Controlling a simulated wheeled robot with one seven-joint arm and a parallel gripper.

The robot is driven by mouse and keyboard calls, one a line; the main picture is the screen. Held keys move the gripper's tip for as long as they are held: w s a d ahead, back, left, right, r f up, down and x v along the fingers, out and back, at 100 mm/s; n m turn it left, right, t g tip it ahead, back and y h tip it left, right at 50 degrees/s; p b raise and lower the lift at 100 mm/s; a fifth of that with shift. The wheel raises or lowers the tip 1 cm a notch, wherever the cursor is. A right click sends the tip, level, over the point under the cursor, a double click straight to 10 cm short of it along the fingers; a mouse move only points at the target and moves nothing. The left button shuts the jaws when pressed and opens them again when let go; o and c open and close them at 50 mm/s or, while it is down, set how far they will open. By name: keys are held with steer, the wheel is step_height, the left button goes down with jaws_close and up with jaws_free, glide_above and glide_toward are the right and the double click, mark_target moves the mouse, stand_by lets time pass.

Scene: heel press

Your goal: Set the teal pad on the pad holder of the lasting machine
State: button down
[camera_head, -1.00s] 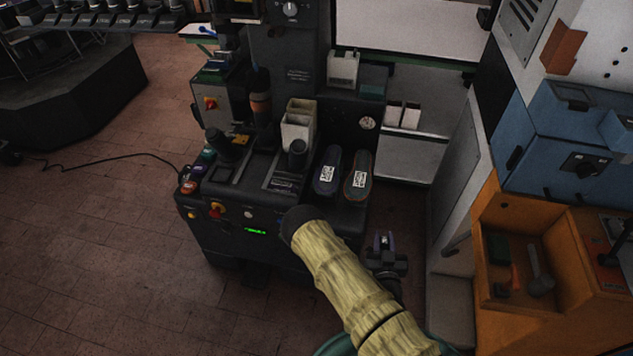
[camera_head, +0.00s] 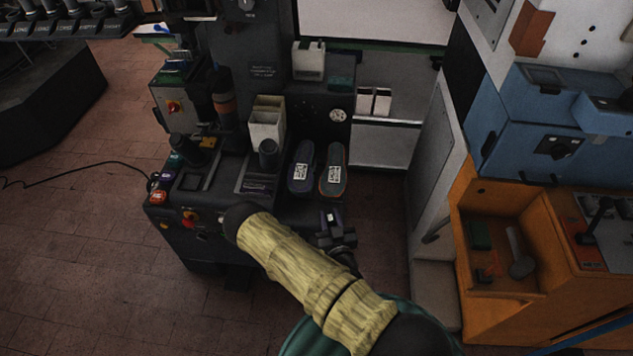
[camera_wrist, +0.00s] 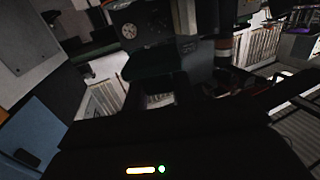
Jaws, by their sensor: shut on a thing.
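The black machine (camera_head: 215,235) with buttons and a dial stands at centre left in the head view. Two sole-shaped pieces with white labels lie side by side on its right part: a dark purplish one (camera_head: 301,183) and a dull teal one with an orange edge (camera_head: 334,182). A small dark teal block (camera_head: 340,82) sits higher on the machine. My gripper (camera_head: 333,220) is in front of the soles, below them in the picture, apart from them. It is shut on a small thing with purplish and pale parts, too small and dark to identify. I cannot make out the pad holder.
An orange tray unit (camera_head: 475,285) holding a green block (camera_head: 480,235) and tools stands at the right, below a blue machine (camera_head: 540,120). Pale bins (camera_head: 266,125) stand on the black machine. Brick floor (camera_head: 90,270) is open at the left.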

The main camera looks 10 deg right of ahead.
steer(key=shift+a+f+b, duration=0.35)
steer(key=shift+f+b, duration=0.1)
steer(key=shift+b, duration=0.2)
steer(key=a+f+m+h+b, duration=0.1)
steer(key=a+f+h+b, duration=0.1)
steer(key=f+b, duration=0.5)
steer(key=s+a+f+m+h+b, duration=0.1)
steer(key=a+f+b, duration=0.4)
steer(key=b, duration=1.5)
step_height(320, 180, down, 2)
steer(key=shift+a+f+m+g+h, duration=0.15)
steer(key=shift+m+g+h, duration=0.25)
steer(key=shift+m+h, duration=0.5)
steer(key=shift+s+r, duration=0.1)
steer(key=shift+r, duration=0.1)
steer(key=x, duration=0.9)
steer(key=r+b+x, duration=0.1)
steer(key=x, duration=0.4)
steer(key=shift+f, duration=0.1)
steer(key=shift+d, duration=0.2)
